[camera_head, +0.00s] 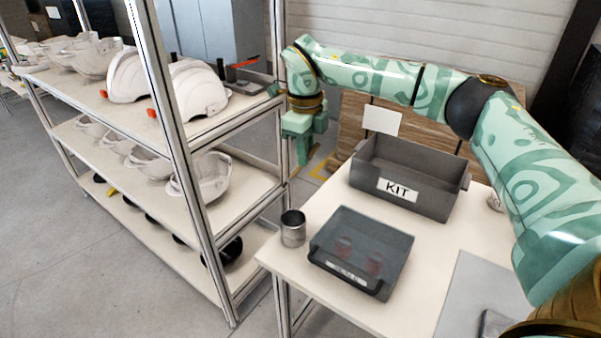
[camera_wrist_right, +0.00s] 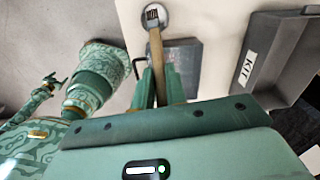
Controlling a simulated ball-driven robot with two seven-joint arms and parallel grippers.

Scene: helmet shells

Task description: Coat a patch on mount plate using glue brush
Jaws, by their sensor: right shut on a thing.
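My right gripper (camera_head: 304,148) is shut on the wooden handle of the glue brush (camera_wrist_right: 156,62). The brush also shows in the head view (camera_head: 300,166) as a short brown piece below the fingers. In the right wrist view its dark bristle end overlaps the mouth of a metal cup (camera_wrist_right: 163,13). In the head view the cup (camera_head: 293,232) stands at the table's left edge, with a gap in the picture between brush and rim. A flat grey plate (camera_head: 495,323) lies at the lower right; I cannot tell whether it is the mount plate. My left gripper is not visible.
A grey KIT bin (camera_head: 432,205) and a dark tray (camera_head: 340,270) with reddish items stand on the pale table (camera_head: 410,302). A grey mat (camera_head: 470,285) lies at right. A metal-framed shelf (camera_head: 205,225) with white helmet shells (camera_head: 195,92) stands at left.

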